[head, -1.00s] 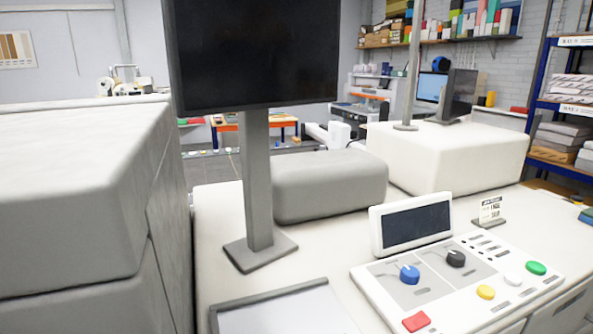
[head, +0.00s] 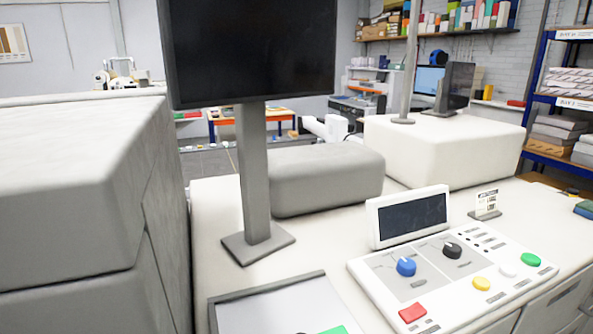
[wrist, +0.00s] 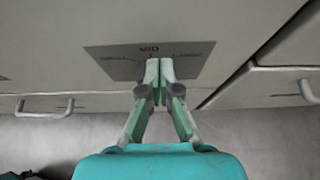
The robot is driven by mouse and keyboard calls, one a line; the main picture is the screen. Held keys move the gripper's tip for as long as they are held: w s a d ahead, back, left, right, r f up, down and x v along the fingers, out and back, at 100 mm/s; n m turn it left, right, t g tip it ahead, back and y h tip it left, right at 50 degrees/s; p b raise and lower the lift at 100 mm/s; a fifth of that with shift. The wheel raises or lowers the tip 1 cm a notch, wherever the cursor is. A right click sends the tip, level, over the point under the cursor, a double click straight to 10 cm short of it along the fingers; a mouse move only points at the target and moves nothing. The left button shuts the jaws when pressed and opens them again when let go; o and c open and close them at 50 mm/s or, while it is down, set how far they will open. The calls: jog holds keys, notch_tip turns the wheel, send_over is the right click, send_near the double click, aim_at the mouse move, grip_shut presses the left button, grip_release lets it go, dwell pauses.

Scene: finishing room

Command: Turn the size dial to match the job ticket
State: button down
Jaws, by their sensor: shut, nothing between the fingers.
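In the wrist view my gripper (wrist: 159,70) is shut, its fingertips together over the lower middle of a grey label plate (wrist: 107,52). The plate reads MID at the top centre, with a word like SMALL at left and LARGE at right. A short mark stands under MID.
In the head view a white control panel (head: 372,289) carries a blue knob (head: 406,267), a black knob (head: 452,250) and coloured buttons. A small screen (head: 409,217) stands behind it. A monitor on a post (head: 254,190) and a grey-rimmed tray (head: 262,315) stand to the left.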

jog(key=shift+d+r, duration=0.15)
jog(key=shift+r, duration=0.15)
jog(key=s, duration=0.2)
jog(key=s+d, duration=0.2)
jog(key=s, duration=0.1)
jog(key=shift+s, duration=0.3)
jog(key=w+a, duration=0.3)
jog(key=w, duration=0.2)
jog(key=shift+a+f, duration=0.15)
jog(key=shift+a, duration=0.2)
dwell(0.5)
jog(key=shift+f, duration=0.15)
dwell(0.6)
